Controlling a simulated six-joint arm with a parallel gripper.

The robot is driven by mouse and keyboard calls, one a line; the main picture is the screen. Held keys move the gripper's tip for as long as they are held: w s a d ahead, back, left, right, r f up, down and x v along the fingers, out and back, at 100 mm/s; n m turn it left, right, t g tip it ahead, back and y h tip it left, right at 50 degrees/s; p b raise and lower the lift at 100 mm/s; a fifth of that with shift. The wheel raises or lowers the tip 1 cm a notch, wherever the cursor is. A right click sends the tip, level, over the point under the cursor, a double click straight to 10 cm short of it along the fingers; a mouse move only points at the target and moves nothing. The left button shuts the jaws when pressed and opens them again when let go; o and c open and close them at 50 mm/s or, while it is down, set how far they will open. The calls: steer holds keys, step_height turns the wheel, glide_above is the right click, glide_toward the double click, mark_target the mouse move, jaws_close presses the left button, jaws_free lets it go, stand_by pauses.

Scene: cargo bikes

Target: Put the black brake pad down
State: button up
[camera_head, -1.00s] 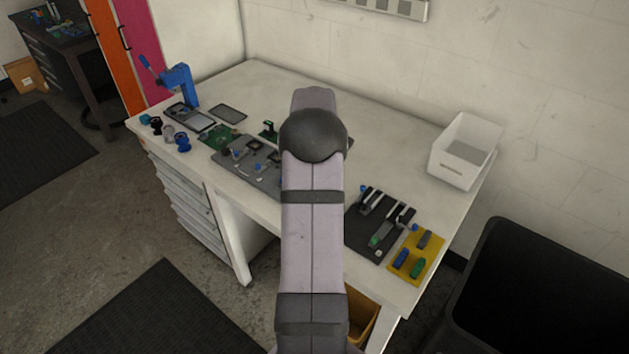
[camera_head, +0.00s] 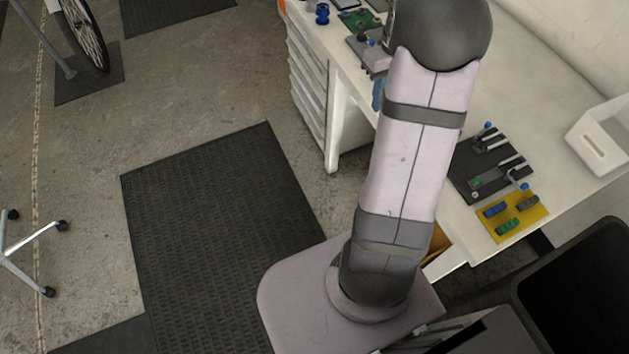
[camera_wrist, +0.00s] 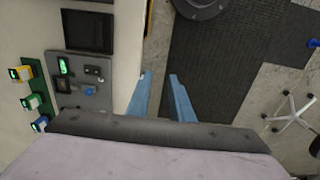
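A dark brake pad (camera_head: 527,203) lies on the yellow tray (camera_head: 522,222) at the right of the bench in the head view. A blue pad (camera_head: 494,209) and a green pad (camera_head: 507,226) lie on the same tray. My gripper (camera_wrist: 160,74) shows two blue fingers with a gap between them in the wrist view, and I see nothing held in it. In the head view one blue finger (camera_head: 378,95) shows beside my arm at the bench's front edge, well left of the tray. My arm hides the rest of the gripper there.
A black fixture board (camera_head: 475,178) with clamps and blue knobs lies just behind the tray. A white bin (camera_head: 601,138) stands at the right. In the wrist view a grey board (camera_wrist: 82,85) and a black tray (camera_wrist: 88,31) lie on the bench. Floor with a dark mat (camera_head: 215,215) is open at the left.

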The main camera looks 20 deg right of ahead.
steer(key=s+a+f, duration=0.1)
steer(key=s+a, duration=0.3)
steer(key=a, duration=1.2)
steer(key=s+a+f, duration=0.2)
steer(key=s+a, duration=0.6)
steer(key=s, duration=0.1)
steer(key=shift+a+f, duration=0.35)
steer(key=shift+a, duration=0.05)
